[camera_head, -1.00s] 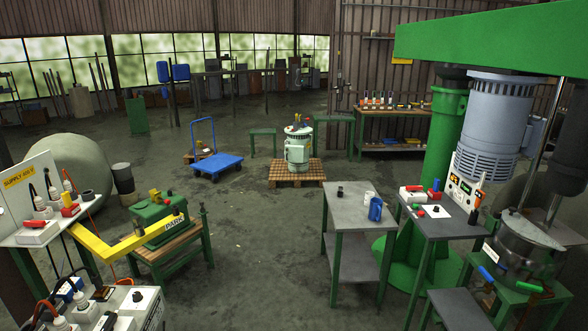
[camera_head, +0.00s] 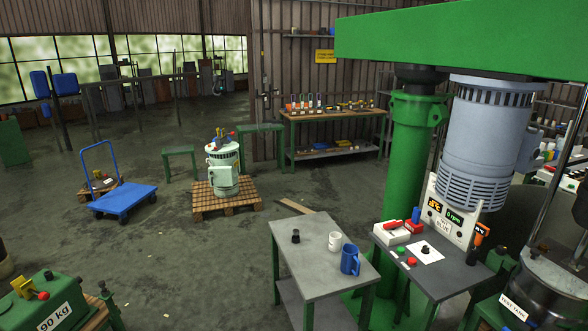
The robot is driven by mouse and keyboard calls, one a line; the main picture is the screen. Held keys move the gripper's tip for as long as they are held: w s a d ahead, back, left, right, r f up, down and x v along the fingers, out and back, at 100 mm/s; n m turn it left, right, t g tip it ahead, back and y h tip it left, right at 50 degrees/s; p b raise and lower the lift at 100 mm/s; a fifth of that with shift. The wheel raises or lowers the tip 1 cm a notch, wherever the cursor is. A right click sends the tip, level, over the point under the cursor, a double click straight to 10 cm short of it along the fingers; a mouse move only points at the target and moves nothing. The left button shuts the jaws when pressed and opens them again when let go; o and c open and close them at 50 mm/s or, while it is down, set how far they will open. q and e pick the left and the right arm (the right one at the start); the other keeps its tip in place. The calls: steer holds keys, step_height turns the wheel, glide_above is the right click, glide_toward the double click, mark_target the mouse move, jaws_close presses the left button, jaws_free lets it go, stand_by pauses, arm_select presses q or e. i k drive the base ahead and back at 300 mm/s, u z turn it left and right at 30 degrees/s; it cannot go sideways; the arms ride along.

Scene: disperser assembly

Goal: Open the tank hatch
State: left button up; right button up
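The test tank (camera_head: 540,284) is a round metal vessel with a white label reading "TEST TANK", at the lower right edge of the head view. A grey lid (camera_head: 556,265) lies over its top, and a shaft comes down to it from above. The tank is cut off by the right and bottom frame edges, so the hatch cannot be made out clearly. Neither of my grippers is in view.
A control table (camera_head: 460,285) with a display panel (camera_head: 447,220) stands left of the tank. A grey table (camera_head: 305,258) holds a white mug (camera_head: 335,241) and a blue mug (camera_head: 350,259). A green column (camera_head: 411,165) carries a motor (camera_head: 483,140).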

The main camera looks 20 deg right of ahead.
mark_target(535, 252)
steer(key=z, duration=0.85)
steer(key=i, duration=1.6)
steer(key=z, duration=0.95)
